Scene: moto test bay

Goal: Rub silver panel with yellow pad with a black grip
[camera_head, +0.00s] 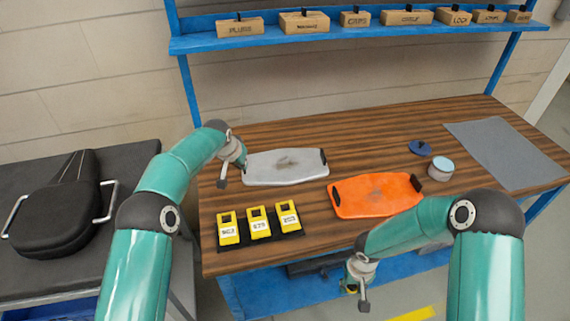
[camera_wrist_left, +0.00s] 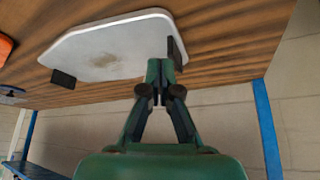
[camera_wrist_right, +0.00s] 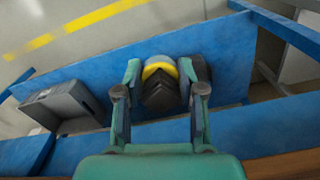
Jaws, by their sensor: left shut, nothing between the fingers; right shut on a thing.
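The silver panel (camera_head: 270,175) lies on the wooden table with a grey smudge near its middle and a black block at each end. My left gripper (camera_head: 243,163) is at the panel's left end. In the left wrist view its fingers (camera_wrist_left: 160,68) are together and empty, close beside a black end block; I cannot tell whether they touch. My right gripper (camera_head: 356,286) is beyond the table's front edge, low. In the right wrist view it (camera_wrist_right: 161,85) is shut on the yellow pad (camera_wrist_right: 158,67) by its black grip (camera_wrist_right: 160,92). The pad is mostly hidden by the grip.
An orange panel (camera_head: 376,207) lies right of the silver one. Yellow holders (camera_head: 259,225) stand on a black mat at the table's front left. A blue lid (camera_head: 420,148), a round tin (camera_head: 440,168) and a grey mat (camera_head: 508,152) are at the right. A black seat (camera_head: 55,205) lies left.

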